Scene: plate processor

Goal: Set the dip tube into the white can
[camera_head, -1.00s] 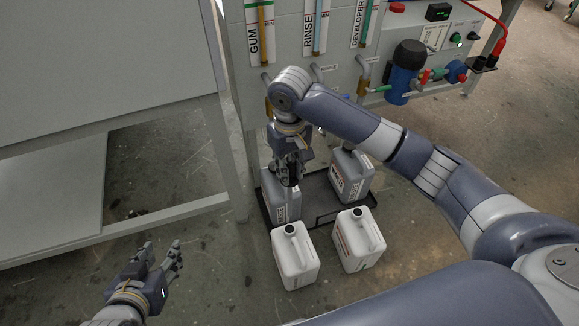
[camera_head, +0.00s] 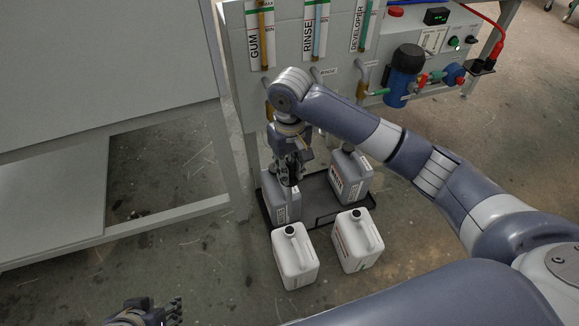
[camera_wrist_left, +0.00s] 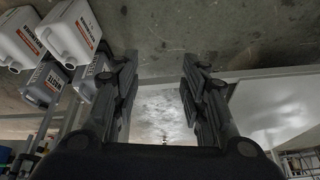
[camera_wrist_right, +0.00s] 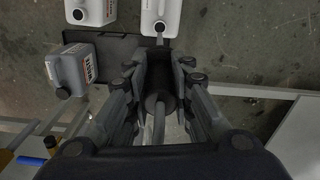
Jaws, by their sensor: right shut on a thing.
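My right gripper (camera_head: 290,174) points down over the left grey can (camera_head: 285,205). It is shut on the dip tube's dark head (camera_wrist_right: 155,98), with a hose (camera_wrist_right: 158,127) behind it. A thin grey end shows at the mouth of the left white can (camera_wrist_right: 173,13) in the right wrist view; I cannot tell whether it is inside. This white can (camera_head: 295,262) stands upright on the floor with a dark round mouth. A second white can (camera_head: 358,245) stands to its right. My left gripper (camera_head: 158,312) is at the bottom edge, open and empty in the left wrist view (camera_wrist_left: 160,75).
The left grey can and another grey can (camera_head: 350,178) stand in a black tray (camera_head: 318,205) behind the white cans. The machine panel (camera_head: 290,75) with hoses rises behind. A grey table (camera_head: 100,150) is at the left. The floor at front left is clear.

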